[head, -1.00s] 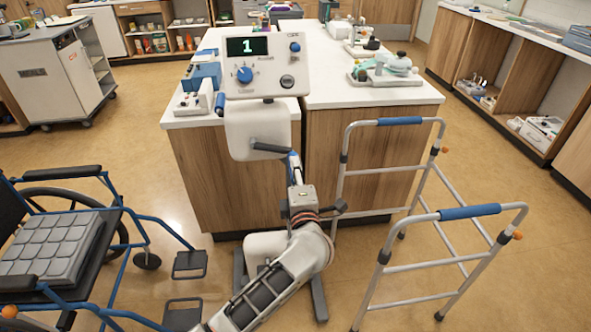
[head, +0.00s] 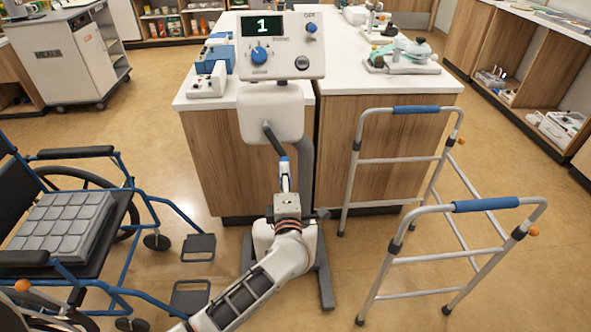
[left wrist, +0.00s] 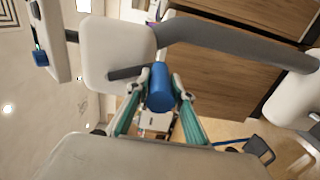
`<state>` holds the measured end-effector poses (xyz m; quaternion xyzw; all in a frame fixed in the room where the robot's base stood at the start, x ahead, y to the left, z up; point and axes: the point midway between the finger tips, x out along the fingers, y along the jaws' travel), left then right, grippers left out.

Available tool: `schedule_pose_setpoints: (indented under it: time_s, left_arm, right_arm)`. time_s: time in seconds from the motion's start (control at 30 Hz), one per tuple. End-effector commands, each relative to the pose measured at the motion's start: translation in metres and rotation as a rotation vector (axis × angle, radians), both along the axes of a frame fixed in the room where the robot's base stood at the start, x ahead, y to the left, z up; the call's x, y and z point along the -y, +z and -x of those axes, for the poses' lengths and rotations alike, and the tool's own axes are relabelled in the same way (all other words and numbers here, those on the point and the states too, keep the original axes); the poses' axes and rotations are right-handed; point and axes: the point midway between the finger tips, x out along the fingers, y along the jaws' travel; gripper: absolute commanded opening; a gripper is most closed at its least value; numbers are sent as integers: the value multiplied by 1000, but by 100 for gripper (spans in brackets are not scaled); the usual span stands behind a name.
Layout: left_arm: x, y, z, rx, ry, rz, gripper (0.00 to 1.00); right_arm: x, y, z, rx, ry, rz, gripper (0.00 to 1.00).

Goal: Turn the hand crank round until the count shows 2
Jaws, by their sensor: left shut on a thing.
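The crank machine's panel (head: 283,70) stands on a post in the middle of the head view, and its display (head: 262,27) reads 1. Below it is a white housing (head: 270,113) with a dark crank arm (head: 274,139) slanting down and a little right. My left gripper (head: 285,178) is at the arm's lower end. In the left wrist view the gripper (left wrist: 160,105) has its green-padded fingers shut on the blue crank handle (left wrist: 160,90), one on each side. The handle is mostly hidden in the head view. My right gripper is not in view.
A walker (head: 400,262) stands on the right and a wheelchair (head: 65,225) on the left, its footrests near my left arm. Behind the machine is a wooden counter (head: 390,140) with a white top and equipment. Open floor lies between the counter and right-hand cabinets.

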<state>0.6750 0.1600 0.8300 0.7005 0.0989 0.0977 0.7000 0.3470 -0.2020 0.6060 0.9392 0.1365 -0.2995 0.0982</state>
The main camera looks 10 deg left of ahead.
Motion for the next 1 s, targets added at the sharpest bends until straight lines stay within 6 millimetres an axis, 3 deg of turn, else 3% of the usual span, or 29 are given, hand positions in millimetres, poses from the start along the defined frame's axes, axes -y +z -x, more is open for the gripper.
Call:
schedule_pose_setpoints:
  time_s: [0.07,0.37,0.73,1.0]
  left_arm:
    - [-8,-5,1,-2,5,-1,1]
    - [-10,-5,2,-2,4,0,1]
    - [-54,-8,15,1,5,-1,1]
    - [-55,-10,15,-1,4,1,1]
  right_arm:
    - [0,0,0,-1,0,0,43]
    - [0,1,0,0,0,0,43]
    - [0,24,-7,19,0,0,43]
    - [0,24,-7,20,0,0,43]
